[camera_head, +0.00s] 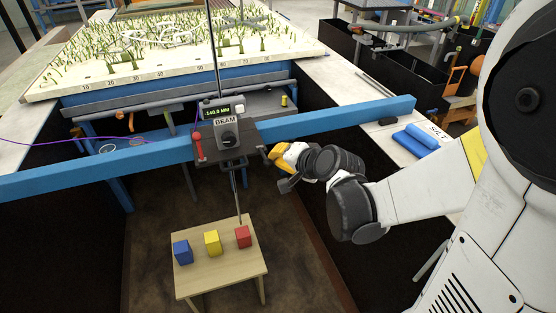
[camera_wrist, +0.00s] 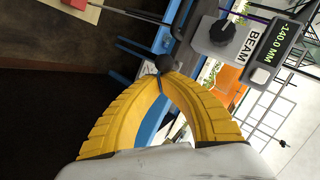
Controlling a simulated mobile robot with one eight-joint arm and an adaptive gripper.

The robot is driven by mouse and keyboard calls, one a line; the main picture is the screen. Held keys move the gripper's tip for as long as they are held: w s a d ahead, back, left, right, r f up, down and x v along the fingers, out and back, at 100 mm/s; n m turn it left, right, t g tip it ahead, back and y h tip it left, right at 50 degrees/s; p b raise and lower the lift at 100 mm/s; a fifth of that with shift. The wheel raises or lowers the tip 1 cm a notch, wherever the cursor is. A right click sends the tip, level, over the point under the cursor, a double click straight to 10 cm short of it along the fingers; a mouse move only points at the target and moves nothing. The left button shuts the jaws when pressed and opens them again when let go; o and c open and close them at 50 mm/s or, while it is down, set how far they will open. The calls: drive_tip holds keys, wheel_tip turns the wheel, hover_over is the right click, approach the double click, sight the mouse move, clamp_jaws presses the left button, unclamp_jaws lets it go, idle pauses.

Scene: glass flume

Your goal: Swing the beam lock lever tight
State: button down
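The beam box (camera_head: 229,138), labelled BEAM with a black dial, sits on the blue cross beam (camera_head: 335,118). It also shows at the upper right of the wrist view (camera_wrist: 222,40). Its display reads -140.0 MM. A dark ball knob (camera_wrist: 165,63), which looks like a lever's end, shows right at my fingertips; its stem is mostly hidden. A red-handled lever (camera_head: 198,146) stands at the box's left side. My gripper (camera_head: 271,153) is just right of the box. In the wrist view its yellow fingers (camera_wrist: 160,78) meet at the tips by the knob. I cannot tell whether they touch it.
Below the beam, a small wooden table (camera_head: 221,268) holds a blue cube (camera_head: 182,252), a yellow cube (camera_head: 212,243) and a red cube (camera_head: 243,236). A thin rod hangs down from the box. Blue rolls (camera_head: 415,139) lie on the right ledge. A planted bed (camera_head: 170,50) lies behind.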

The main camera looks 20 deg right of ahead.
drive_tip(key=shift+f+b, duration=0.35)
drive_tip(key=shift+f, duration=0.25)
idle(0.5)
